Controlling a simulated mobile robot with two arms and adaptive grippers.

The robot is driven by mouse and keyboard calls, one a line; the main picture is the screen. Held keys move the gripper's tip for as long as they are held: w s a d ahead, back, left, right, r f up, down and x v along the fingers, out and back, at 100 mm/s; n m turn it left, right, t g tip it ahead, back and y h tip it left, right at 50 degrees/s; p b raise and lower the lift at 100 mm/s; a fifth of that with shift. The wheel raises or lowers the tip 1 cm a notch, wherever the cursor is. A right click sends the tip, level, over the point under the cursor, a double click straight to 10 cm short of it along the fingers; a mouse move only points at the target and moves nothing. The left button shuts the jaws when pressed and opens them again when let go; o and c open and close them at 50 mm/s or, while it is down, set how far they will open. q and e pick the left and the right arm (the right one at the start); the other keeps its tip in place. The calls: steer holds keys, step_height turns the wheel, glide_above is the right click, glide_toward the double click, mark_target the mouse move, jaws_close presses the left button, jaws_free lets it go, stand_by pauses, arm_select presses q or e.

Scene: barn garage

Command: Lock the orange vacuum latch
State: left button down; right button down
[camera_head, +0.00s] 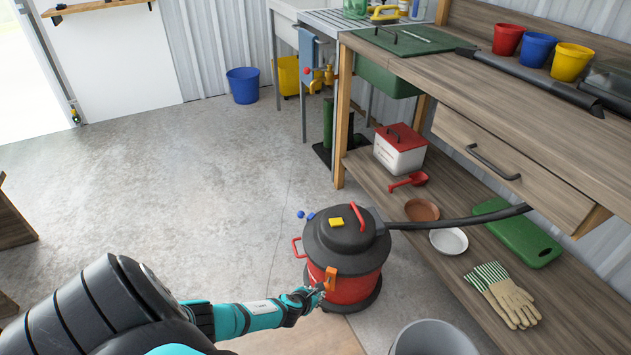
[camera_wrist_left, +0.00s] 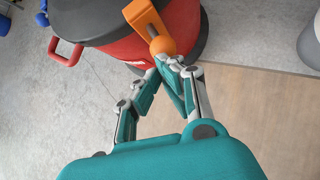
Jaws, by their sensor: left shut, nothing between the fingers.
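The vacuum has a red canister (camera_head: 350,290) and a black lid (camera_head: 338,240), and stands on the floor beside the workbench. Its orange latch (camera_head: 330,278) is on the side facing me. In the left wrist view the orange latch (camera_wrist_left: 143,16) runs from the lid rim down to a rounded end over the red body. My left gripper (camera_head: 318,291) is shut and empty. Its fingertips (camera_wrist_left: 170,62) are right at the latch's rounded lower end; I cannot tell whether they touch it. My right gripper is not in view.
A black hose (camera_head: 460,220) runs from the vacuum to the workbench. The lower shelf holds a green board (camera_head: 520,235), gloves (camera_head: 503,295) and dishes. A grey bucket (camera_head: 433,342) stands right of the vacuum. A red side handle (camera_wrist_left: 66,53) sticks out left.

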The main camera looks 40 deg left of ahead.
arm_select(q)
steer(key=shift+r, duration=0.3)
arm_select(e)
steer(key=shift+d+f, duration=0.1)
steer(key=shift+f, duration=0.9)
arm_select(q)
steer(key=v, duration=1.2)
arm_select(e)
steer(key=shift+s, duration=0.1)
arm_select(q)
steer(key=shift+s+f, duration=0.1)
